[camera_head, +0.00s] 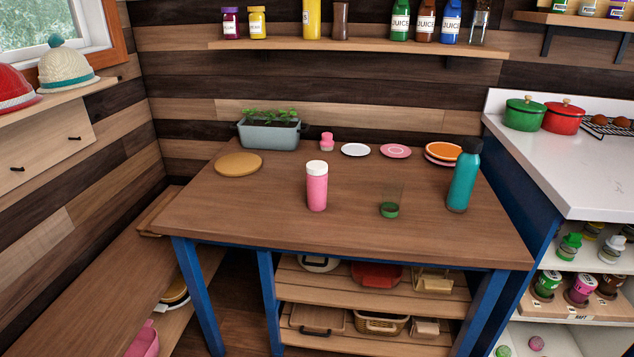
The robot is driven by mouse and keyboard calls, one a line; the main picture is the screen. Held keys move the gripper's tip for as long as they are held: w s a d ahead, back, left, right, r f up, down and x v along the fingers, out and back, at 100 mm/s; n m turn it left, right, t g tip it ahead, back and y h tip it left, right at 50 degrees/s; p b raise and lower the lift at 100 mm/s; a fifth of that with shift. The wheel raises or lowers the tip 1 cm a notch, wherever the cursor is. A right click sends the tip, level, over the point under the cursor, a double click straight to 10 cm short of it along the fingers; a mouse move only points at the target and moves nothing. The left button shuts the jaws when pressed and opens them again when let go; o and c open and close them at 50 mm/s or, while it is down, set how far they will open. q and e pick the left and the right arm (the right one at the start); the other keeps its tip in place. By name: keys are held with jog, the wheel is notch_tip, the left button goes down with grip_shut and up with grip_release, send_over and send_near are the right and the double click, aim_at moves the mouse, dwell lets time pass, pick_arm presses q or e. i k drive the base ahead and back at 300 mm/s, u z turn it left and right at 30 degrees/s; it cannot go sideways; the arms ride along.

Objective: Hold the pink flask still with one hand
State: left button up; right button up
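The pink flask (317,190) with a white lid stands upright near the middle of the wooden table (245,210). Nothing touches it. Neither of my grippers shows in the head view, so I cannot see whether they are open or shut.
A teal bottle (464,177) and a clear cup with a green base (389,209) stand right of the flask. Behind are a planter (268,134), a small pink container (327,141) and several plates (396,151). A round board (238,164) lies left. The table's front left is clear.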

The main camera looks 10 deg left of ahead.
aim_at(316, 185)
jog(key=z, duration=0.55)
jog(key=k, duration=0.3)
jog(key=u, duration=1.4)
jog(key=i, duration=0.75)
jog(key=z, duration=0.4)
